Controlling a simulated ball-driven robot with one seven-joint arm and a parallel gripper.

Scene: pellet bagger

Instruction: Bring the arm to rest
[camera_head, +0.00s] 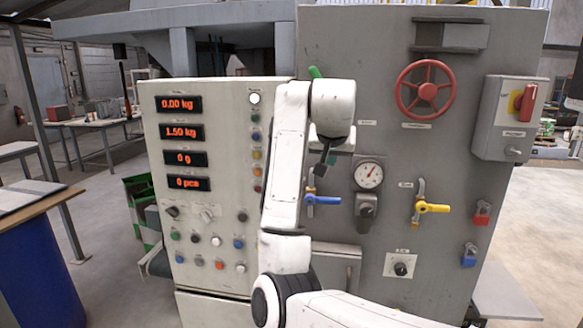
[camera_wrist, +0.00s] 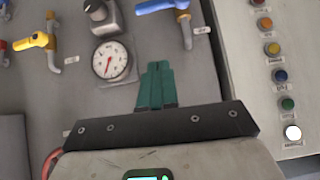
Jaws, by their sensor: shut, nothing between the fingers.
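No contact with the machine is visible.
A control panel (camera_head: 215,130) with red displays and buttons stands left of my arm. Open floor (camera_head: 110,215) lies left of the machine.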

